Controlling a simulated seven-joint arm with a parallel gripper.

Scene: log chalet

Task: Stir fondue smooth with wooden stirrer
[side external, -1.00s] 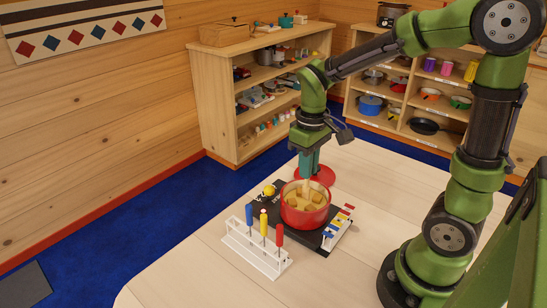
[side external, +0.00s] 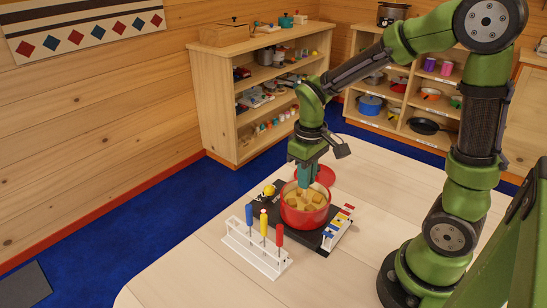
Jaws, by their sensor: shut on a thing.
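A red pot (side external: 304,216) stands on a dark stove plate (side external: 268,209) on the pale table. Yellow fondue (side external: 309,200) with several tan chunks fills it. My gripper (side external: 304,185) points down over the back left of the pot, its tips close to the rim. It is shut on the stirrer, which is mostly hidden by the jaws and the pot wall. The chunks still show as separate lumps.
A white rack (side external: 256,254) with blue, yellow and red-handled forks stands front left of the pot. A strip with coloured pieces (side external: 339,228) lies at its right. A red lid (side external: 325,175) lies behind the pot. The table's front is clear.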

